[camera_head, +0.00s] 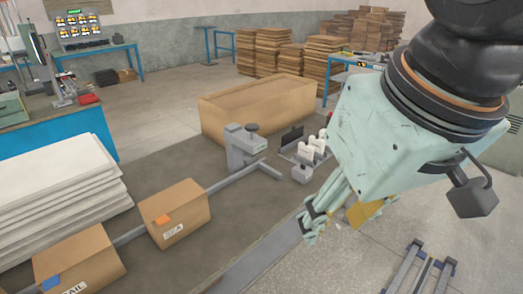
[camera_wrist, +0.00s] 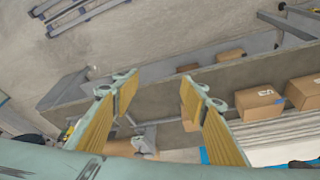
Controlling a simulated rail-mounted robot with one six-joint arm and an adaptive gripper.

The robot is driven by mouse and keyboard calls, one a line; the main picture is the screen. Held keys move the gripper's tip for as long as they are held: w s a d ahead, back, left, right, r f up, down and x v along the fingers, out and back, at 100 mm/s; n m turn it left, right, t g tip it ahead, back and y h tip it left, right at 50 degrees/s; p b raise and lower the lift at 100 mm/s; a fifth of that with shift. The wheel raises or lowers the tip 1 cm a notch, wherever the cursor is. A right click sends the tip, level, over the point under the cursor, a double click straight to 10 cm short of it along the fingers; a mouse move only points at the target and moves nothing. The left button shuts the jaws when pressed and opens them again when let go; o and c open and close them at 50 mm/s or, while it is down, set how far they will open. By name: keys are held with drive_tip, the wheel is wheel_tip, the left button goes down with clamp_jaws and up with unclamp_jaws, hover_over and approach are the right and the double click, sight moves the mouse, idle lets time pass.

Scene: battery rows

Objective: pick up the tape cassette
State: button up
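My gripper (camera_head: 335,217) hangs in the air at the right of the head view. In the wrist view, its two yellow-padded fingers (camera_wrist: 158,88) are well apart with nothing held between them. I cannot make out a tape cassette for certain in either view. Small white and dark items (camera_head: 308,150) stand beyond my gripper, to its upper left and partly behind my arm; I cannot tell whether one is the cassette. A grey device with a dark knob (camera_head: 241,148) stands left of them.
A large cardboard box (camera_head: 258,106) stands behind the grey device. Smaller cartons (camera_head: 179,213) and (camera_head: 80,262) sit at the left beside stacked white sheets (camera_head: 55,190). Metal rails (camera_head: 405,268) lie on the floor at lower right. Stacked pallets (camera_head: 270,50) are far back.

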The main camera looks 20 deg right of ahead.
drive_tip(key=shift+o, duration=0.6)
drive_tip(key=o, duration=0.6)
drive_tip(key=shift+w, duration=0.1)
